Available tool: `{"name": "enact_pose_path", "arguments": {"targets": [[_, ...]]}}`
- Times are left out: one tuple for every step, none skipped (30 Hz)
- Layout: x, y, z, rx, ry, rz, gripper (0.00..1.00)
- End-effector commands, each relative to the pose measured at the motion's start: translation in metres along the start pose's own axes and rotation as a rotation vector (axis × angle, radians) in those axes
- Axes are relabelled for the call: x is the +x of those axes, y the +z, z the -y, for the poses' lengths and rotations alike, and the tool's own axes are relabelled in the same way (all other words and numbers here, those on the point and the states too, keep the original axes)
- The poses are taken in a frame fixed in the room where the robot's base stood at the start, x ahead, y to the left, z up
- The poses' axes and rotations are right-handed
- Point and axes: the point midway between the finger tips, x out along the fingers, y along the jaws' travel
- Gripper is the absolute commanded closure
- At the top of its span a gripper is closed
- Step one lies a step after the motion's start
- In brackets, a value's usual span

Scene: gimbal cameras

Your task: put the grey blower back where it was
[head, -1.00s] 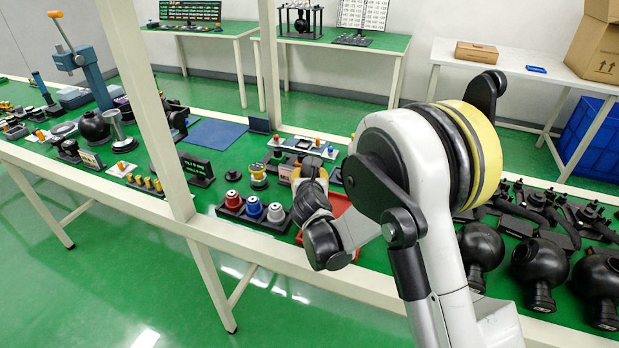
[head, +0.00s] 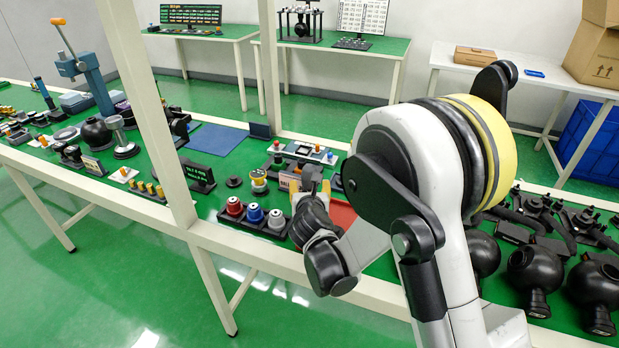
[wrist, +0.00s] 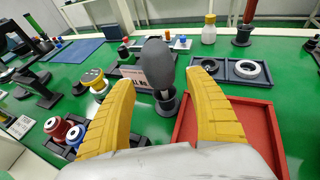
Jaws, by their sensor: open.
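The grey blower (wrist: 158,64) stands upright, bulb up, in the wrist view, with its narrow lower end at a small black holder (wrist: 168,105). How deep it sits there is hard to tell. My gripper (wrist: 169,80) is open, its yellow fingers spread on either side of the blower with a visible gap to each. In the head view my gripper (head: 302,192) is largely hidden by my own wrist, and the blower (head: 312,176) shows just beyond it. A small label sign (wrist: 133,76) stands left of the blower.
A red tray (wrist: 232,108) lies right of the blower. A rack with red, blue and white-topped containers (head: 254,216) is at left front. A yellow-and-white jar (wrist: 95,81) stands left of the fingers. A black tray with rings (wrist: 228,74) lies behind, right.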

Motion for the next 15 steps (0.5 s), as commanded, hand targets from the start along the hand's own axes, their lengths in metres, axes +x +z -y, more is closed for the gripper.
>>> {"name": "enact_pose_path", "arguments": {"targets": [[-0.014, 0.004, -0.001, -0.001, 0.002, 0.000, 0.37], [-0.020, 0.004, -0.001, -0.001, 0.002, 0.001, 0.37], [-0.029, 0.004, -0.001, -0.001, 0.002, 0.001, 0.37], [-0.035, 0.003, -0.001, -0.001, 0.002, 0.001, 0.37], [-0.041, 0.003, -0.001, 0.000, 0.002, 0.000, 0.37], [-0.047, 0.003, 0.000, 0.000, 0.001, 0.000, 0.37], [-0.051, 0.002, 0.000, -0.001, 0.001, 0.000, 0.37], [-0.055, 0.002, -0.001, -0.001, 0.001, 0.000, 0.37], [-0.059, 0.002, -0.001, -0.001, 0.001, 0.000, 0.37], [-0.062, 0.001, -0.001, 0.000, 0.001, 0.000, 0.37], [-0.064, 0.001, -0.001, 0.000, 0.001, 0.000, 0.37], [-0.066, 0.001, -0.001, 0.000, 0.001, 0.000, 0.37], [-0.067, 0.001, 0.000, 0.001, 0.001, 0.001, 0.37], [-0.068, 0.000, 0.000, 0.001, 0.001, 0.001, 0.37], [-0.068, 0.000, 0.000, 0.001, 0.000, 0.001, 0.37]]}}
